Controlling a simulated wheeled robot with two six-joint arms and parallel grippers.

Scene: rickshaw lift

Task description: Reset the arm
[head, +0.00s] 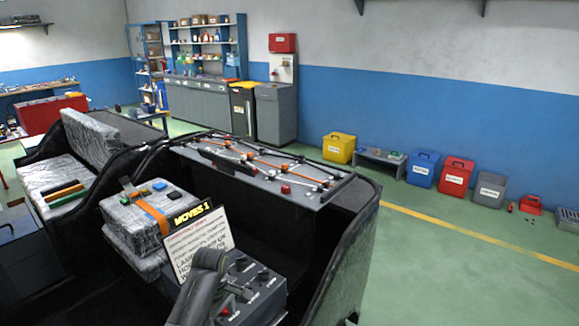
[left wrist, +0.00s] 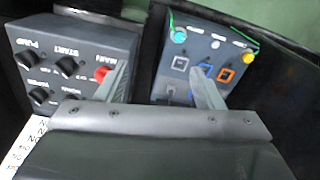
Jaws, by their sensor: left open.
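My left gripper (left wrist: 160,82) shows in the left wrist view, with its two fingers apart and nothing seen between them. One finger is in front of a dark control box (left wrist: 75,55) with knobs and a red button (left wrist: 102,74). The other finger overlaps a second grey box (left wrist: 207,60) with coloured buttons and framed switches. I cannot tell whether the fingers touch either box. In the head view a dark arm link of mine rises at the bottom middle, before the knobbed control box (head: 258,283). No gripper fingers can be made out there, and my right gripper is not seen.
A sign reading "MOVES 1" (head: 197,240) stands beside wrapped bundles with an orange strap (head: 150,212). The dark vehicle body (head: 345,235) surrounds them. A panel with orange lines (head: 265,165) lies behind. Coloured bins (head: 455,175) line the wall; the green floor at right is mostly clear.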

